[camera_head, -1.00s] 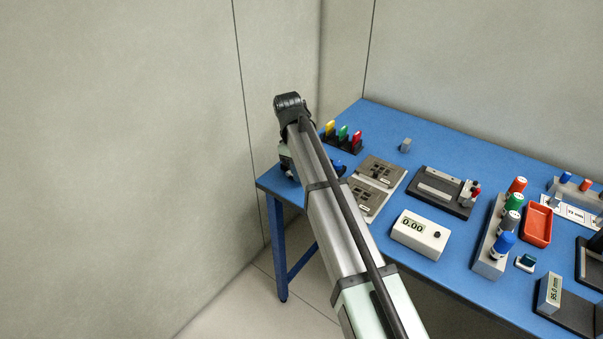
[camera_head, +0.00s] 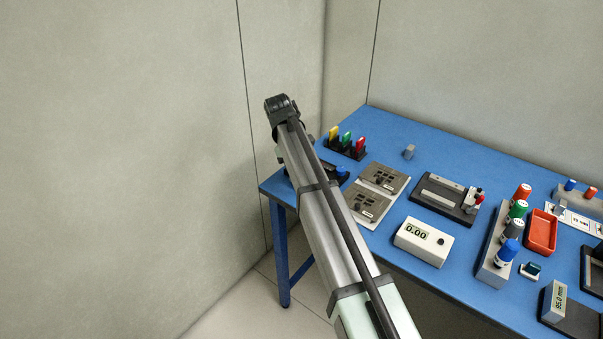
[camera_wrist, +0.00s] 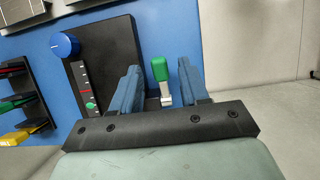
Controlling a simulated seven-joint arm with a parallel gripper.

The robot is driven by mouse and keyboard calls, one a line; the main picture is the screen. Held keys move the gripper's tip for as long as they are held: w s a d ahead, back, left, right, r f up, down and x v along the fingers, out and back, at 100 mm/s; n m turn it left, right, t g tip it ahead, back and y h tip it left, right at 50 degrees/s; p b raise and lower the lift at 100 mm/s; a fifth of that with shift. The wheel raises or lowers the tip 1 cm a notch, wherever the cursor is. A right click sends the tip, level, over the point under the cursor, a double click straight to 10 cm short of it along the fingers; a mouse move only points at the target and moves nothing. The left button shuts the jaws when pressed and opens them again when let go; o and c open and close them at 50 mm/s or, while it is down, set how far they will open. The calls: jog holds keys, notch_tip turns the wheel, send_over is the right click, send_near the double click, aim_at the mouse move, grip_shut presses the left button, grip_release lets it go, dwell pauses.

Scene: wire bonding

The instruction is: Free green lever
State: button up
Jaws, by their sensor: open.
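The green lever (camera_wrist: 160,70) shows in the wrist view, a green cap on a pale metal stem at the edge of a black plate (camera_wrist: 113,47). My gripper (camera_wrist: 160,82) is open, with one blue finger on each side of the lever. Gaps show between the lever and both fingers, and I cannot tell whether the fingers are at its height. The plate also carries a blue knob (camera_wrist: 64,45) and a scale with a green mark (camera_wrist: 91,104). In the head view the knob (camera_head: 342,170) shows beside my arm, which hides the lever and the fingers.
A black rack (camera_head: 345,150) with yellow, green and red pieces stands at the table's back left. Grey plates (camera_head: 384,180) and a white meter reading 0.00 (camera_head: 423,241) lie to the right. The table's left edge and a wall are close to the lever.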

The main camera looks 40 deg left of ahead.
dwell(0.3)
jog(key=shift+d+f+y, duration=0.3)
jog(key=shift+d+y, duration=0.25)
jog(key=shift+y, duration=0.25)
jog(key=y, duration=0.1)
jog(key=f+y, duration=0.1)
jog(key=shift+s+d+y, duration=0.1)
jog(key=shift+d+y, duration=0.2)
notch_tip(320, 180, up, 14)
jog(key=s+a+f+m+g+y, duration=0.1)
jog(key=s+a+f+y, duration=0.2)
jog(key=s+a, duration=0.6)
jog(key=s+a+f+m+g+y, duration=0.1)
jog(key=s+a+f+m+y, duration=0.1)
jog(key=s+a, duration=0.8)
jog(key=shift+a+f+g+y, duration=0.4)
jog(key=shift+a+f+y, duration=0.25)
jog(key=shift+a, duration=2.1)
